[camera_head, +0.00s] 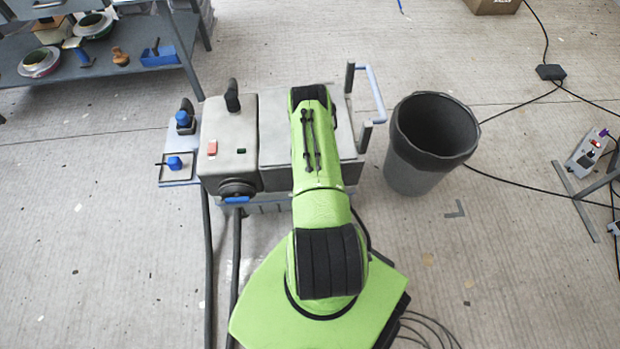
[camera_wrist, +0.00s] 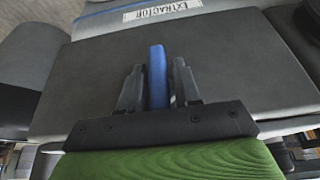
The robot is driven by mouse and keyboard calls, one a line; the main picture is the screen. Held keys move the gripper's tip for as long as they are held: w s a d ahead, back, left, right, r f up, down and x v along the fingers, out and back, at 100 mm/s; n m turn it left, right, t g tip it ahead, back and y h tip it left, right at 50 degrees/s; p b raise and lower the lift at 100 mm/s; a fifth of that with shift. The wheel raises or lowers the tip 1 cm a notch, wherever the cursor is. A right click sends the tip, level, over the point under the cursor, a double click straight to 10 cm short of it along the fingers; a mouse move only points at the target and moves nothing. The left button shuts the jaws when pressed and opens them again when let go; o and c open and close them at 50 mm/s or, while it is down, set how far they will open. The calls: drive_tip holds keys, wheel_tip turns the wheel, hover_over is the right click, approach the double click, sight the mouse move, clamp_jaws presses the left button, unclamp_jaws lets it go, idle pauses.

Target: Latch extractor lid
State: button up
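The extractor's grey body (camera_head: 230,125) stands on the floor at the middle of the head view, with its flat grey lid section (camera_head: 275,140) partly under my green arm. The wrist view shows a broad dark grey panel (camera_wrist: 90,75) below a white label (camera_wrist: 162,12) reading "EXTRACTOR". My gripper (camera_wrist: 158,88) is over this panel, its two dark fingers on either side of an upright blue bar (camera_wrist: 157,70). I cannot tell whether the fingers press on the bar or stand just clear of it. My arm hides the gripper in the head view. Whether the lid is latched does not show.
A dark bin (camera_head: 430,145) stands just right of the extractor, near a light blue bar handle (camera_head: 371,92). Black hoses (camera_head: 207,250) run toward the front. A workbench (camera_head: 110,65) stands at the upper left. Cables cross the floor at right; the floor ahead of the bin is mostly clear.

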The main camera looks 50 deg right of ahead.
drive_tip(key=shift+c, duration=1)
drive_tip(key=shift+d+t, duration=0.1)
drive_tip(key=shift+t, duration=0.2)
drive_tip(key=shift+s+d+f+m+t+y+b, duration=0.1)
drive_tip(key=shift+m+t+y+b, duration=0.1)
drive_tip(key=shift+t+y+b, duration=0.35)
drive_tip(key=shift+s+f+m+t+y+b, duration=0.1)
drive_tip(key=shift+m+t+y+b, duration=0.1)
drive_tip(key=shift+t+y+b, duration=0.3)
drive_tip(key=shift+r+t+y+b, duration=0.1)
drive_tip(key=shift+t+y+b, duration=0.4)
drive_tip(key=shift+t+y, duration=0.4)
drive_tip(key=m+t+y, duration=0.1)
drive_tip(key=t+y, duration=0.1)
drive_tip(key=t, duration=0.1)
drive_tip(key=shift+t, duration=0.35)
drive_tip(key=shift+r+m+t+y, duration=0.1)
drive_tip(key=shift+m+t+y, duration=0.6)
drive_tip(key=shift+t, duration=0.4)
drive_tip(key=shift+w, duration=0.1)
drive_tip(key=o, duration=0.8)
